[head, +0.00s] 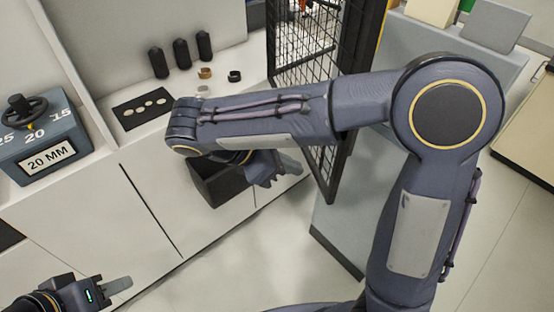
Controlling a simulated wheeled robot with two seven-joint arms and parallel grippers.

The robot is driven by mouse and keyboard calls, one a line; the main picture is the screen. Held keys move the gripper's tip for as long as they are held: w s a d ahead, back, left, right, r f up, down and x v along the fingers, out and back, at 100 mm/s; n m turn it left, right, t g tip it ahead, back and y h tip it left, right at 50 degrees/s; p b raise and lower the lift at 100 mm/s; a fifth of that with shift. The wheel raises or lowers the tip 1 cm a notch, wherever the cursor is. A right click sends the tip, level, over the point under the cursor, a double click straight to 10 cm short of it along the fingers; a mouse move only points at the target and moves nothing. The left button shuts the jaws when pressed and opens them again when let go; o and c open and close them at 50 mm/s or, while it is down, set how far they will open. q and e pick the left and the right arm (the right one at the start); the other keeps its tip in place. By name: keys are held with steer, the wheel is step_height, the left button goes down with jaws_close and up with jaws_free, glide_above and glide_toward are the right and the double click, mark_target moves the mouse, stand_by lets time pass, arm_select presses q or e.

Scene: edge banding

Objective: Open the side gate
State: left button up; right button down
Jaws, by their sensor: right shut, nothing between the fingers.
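The side gate (368,35) is a black-framed wire mesh panel at the top middle of the head view. It stands at an angle beside the white cabinet's right end, and its lower corner reaches down behind my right arm. My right arm crosses in front of it and hides part of the mesh and frame. My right gripper (289,165) is below the forearm, to the left of the gate's lower part, shut and empty. Whether it touches the gate cannot be told. My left gripper (118,286) is low at the left, away from the gate, seen side-on.
A blue-grey box with a black handwheel and a 20 MM label (47,160) is at left. Black cylinders (181,53) and small rings stand on the white counter. A dark bin (222,187) is at the cabinet front. Floor is clear at lower middle.

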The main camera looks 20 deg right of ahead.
mark_target(333, 171)
steer(key=d, duration=0.1)
steer(key=d+f, duration=0.1)
steer(key=d, duration=0.1)
steer(key=d+f+p, duration=0.1)
steer(key=d, duration=0.1)
steer(key=shift+s+d, duration=0.1)
steer(key=shift+d, duration=0.7)
steer(key=d+n+t+p, duration=0.1)
steer(key=d, duration=1)
steer(key=shift+s+d+p, duration=0.15)
steer(key=shift+d+p, duration=0.2)
